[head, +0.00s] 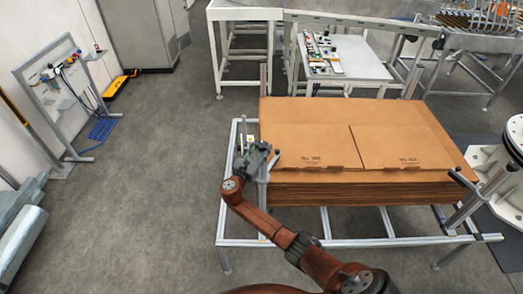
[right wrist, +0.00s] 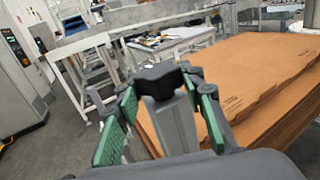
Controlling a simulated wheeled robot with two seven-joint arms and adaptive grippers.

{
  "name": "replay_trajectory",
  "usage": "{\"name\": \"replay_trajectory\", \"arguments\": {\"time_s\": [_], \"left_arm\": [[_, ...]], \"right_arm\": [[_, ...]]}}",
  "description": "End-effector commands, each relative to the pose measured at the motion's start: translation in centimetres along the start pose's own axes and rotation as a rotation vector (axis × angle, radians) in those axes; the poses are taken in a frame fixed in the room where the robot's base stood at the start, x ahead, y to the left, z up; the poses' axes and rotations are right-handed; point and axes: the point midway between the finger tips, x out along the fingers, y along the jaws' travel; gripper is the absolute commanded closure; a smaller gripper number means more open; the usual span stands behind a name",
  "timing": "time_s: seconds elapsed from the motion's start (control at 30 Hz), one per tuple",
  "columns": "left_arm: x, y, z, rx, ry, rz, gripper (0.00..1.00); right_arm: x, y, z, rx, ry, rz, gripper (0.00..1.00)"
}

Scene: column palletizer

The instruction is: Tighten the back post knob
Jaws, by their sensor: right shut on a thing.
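In the right wrist view, a black knob (right wrist: 158,79) sits at the top of an upright grey metal post (right wrist: 173,127). My right gripper (right wrist: 160,95), with green finger pads, is shut on the knob, one finger on each side. In the head view my right gripper (head: 258,157) is at the left edge of the cardboard stack, over the metal frame. It hides the knob there. My left gripper is not in view.
A stack of flat cardboard (head: 330,115) lies on a metal frame (head: 340,241) right beside the gripper. Another post with a black knob (head: 454,175) stands at its right side. A white table (head: 345,60) with parts is behind.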

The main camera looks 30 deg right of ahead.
Motion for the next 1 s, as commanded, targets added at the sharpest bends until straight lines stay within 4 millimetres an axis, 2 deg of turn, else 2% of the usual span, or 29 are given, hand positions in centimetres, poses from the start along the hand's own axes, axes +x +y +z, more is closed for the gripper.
{"name": "replay_trajectory", "arguments": {"time_s": [0.3, 0.83, 0.87, 1.0], "left_arm": [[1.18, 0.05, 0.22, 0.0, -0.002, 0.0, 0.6], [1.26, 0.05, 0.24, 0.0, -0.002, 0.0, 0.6], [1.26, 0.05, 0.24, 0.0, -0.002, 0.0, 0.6], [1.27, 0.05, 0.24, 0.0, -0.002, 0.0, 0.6]], "right_arm": [[0.04, 0.16, 0.04, 0.001, -0.002, -0.114, 0.88], [0.09, 0.06, 0.14, 0.001, -0.002, -0.135, 0.88], [0.09, 0.06, 0.15, 0.001, -0.002, -0.135, 0.62], [0.08, 0.06, 0.11, 0.001, -0.002, -0.135, 0.52]]}}
